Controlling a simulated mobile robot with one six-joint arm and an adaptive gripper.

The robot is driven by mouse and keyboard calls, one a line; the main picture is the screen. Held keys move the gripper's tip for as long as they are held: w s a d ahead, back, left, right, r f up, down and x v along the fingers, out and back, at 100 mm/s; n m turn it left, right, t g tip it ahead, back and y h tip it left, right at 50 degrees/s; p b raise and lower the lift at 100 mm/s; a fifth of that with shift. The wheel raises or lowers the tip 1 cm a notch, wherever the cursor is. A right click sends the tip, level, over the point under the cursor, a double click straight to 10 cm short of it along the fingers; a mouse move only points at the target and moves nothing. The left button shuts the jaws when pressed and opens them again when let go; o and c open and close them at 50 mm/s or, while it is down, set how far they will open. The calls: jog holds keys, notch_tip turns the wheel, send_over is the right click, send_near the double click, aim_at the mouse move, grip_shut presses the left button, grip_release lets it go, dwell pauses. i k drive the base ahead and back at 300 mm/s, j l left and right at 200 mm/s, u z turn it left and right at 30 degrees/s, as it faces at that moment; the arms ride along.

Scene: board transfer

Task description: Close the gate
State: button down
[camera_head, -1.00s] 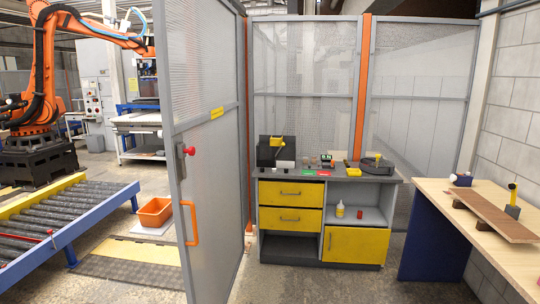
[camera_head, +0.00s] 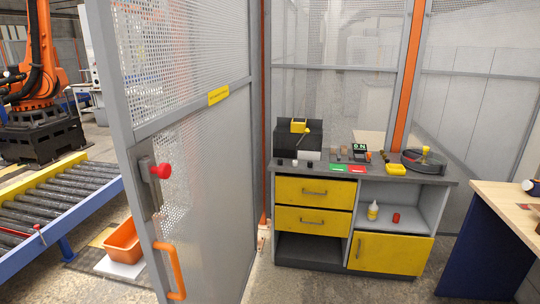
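The gate (camera_head: 205,180) is a grey framed mesh panel. It stands open, swung toward me, at the left of the head view, with its far edge near an orange post (camera_head: 264,110). On its near edge are a red knob (camera_head: 160,171) on a latch plate and an orange pull handle (camera_head: 170,270) below. A yellow label (camera_head: 218,95) is on its middle rail. My gripper is not in view.
A workbench (camera_head: 340,225) with yellow drawers stands ahead against the mesh fence. A wooden table (camera_head: 508,205) is at right. Left of the gate are a roller conveyor (camera_head: 60,205), an orange bin (camera_head: 123,245) and an orange robot arm (camera_head: 42,80). Floor shows between gate and bench.

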aim_at(125, 134)
jog(key=i, duration=2)
jog(key=i+u, duration=0.15)
jog(key=i, duration=0.45)
jog(key=i+l+u, duration=0.15)
jog(key=i, duration=0.5)
jog(key=i+l+u, duration=0.1)
jog(key=i+l, duration=0.15)
jog(key=i, duration=0.35)
